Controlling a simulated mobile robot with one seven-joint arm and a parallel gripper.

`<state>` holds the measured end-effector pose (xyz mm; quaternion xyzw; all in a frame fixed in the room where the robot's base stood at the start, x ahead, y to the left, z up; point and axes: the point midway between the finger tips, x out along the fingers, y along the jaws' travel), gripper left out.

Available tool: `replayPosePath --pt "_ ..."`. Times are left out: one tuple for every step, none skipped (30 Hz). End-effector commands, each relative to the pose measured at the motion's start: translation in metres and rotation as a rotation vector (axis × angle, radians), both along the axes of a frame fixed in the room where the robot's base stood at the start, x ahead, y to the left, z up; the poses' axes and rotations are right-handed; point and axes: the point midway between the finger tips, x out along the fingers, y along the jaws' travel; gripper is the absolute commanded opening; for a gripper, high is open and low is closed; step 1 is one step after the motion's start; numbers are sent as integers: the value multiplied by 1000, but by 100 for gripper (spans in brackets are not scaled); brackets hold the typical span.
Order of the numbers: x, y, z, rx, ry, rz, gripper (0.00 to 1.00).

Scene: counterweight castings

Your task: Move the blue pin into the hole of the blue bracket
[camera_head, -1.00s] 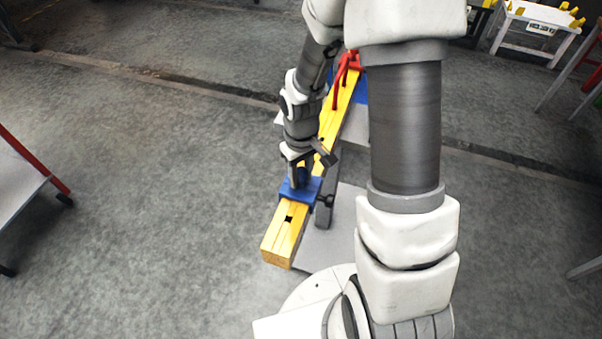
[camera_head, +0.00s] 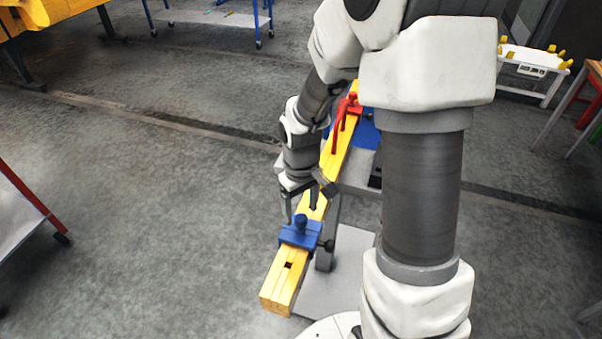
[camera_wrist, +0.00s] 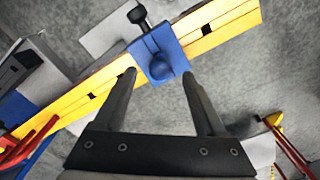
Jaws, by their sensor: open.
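The blue bracket (camera_head: 299,238) sits across the yellow beam (camera_head: 276,287) near its front end. The rounded head of the blue pin (camera_head: 301,222) stands up from the bracket's top; its shaft is hidden. A dark knob (camera_wrist: 137,15) sticks out of the bracket's side.
A red clamp (camera_head: 349,110) stands on the far part of the beam. A dark square slot (camera_head: 288,265) is in the beam in front of the bracket. A grey board (camera_head: 345,275) lies below and right. A red-framed table (camera_head: 30,205) is at left; the floor between is clear.

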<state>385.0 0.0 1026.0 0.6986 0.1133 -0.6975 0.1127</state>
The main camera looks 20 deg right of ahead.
Motion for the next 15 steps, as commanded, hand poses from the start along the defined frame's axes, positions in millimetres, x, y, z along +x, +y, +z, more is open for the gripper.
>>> replayPosePath --pt "1 0 13 -1 -7 0 73" --pt "1 -1 20 -1 -7 0 73" --pt "1 -1 29 -1 -6 0 73" --pt "1 0 36 -1 -7 -1 73" --pt "1 0 42 0 -6 -1 73" --pt "1 0 52 -1 -7 0 73" --pt "1 0 59 -1 -7 1 73" --pt "1 0 66 -1 -8 1 73" --pt "0 0 75 0 -5 0 73" --pt "1 0 82 0 -5 0 73" --pt "1 0 88 0 -6 0 73" --pt "1 0 95 0 -5 0 73" --pt "0 0 100 -1 -4 1 73" --pt "0 0 105 -1 -4 1 73" --pt "0 0 111 -1 -3 1 73"
